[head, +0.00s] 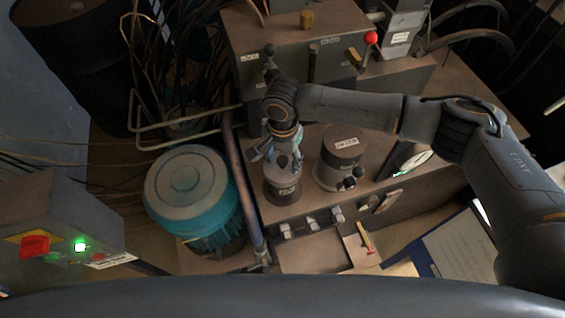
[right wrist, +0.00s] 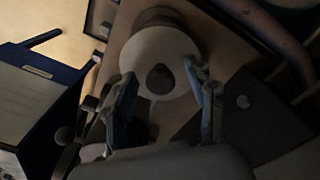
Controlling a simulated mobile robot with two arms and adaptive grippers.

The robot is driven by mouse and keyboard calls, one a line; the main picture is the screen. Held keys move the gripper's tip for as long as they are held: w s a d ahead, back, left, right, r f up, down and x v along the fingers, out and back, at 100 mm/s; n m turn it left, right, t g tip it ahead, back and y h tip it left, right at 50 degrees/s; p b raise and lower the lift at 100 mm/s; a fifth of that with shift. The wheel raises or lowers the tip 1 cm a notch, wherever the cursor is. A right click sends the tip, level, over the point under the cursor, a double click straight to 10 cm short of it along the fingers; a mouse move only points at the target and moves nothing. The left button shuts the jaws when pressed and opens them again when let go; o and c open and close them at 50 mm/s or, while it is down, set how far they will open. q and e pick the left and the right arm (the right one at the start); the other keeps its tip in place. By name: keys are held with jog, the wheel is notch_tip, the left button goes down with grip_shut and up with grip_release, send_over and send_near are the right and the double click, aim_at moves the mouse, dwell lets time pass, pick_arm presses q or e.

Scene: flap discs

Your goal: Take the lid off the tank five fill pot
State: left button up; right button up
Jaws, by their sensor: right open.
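My right gripper (head: 276,155) hangs over a small dark round pot (head: 283,192) on the front left of the machine top. The pot's label is too small to read surely. In the right wrist view, a pale round lid (right wrist: 152,50) with a dark knob (right wrist: 160,78) lies ahead of my gripper (right wrist: 160,74). The two fingers are open and spread on either side of the knob, with nothing held. I cannot tell whether they touch the lid. My left gripper is not in view.
A larger labelled round pot (head: 341,160) stands just right. A teal motor (head: 190,190) stands left, beside a pipe (head: 243,185). A switch box (head: 60,235) with a red knob is at far left. A clipboard (head: 460,245) lies at front right.

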grip_shut()
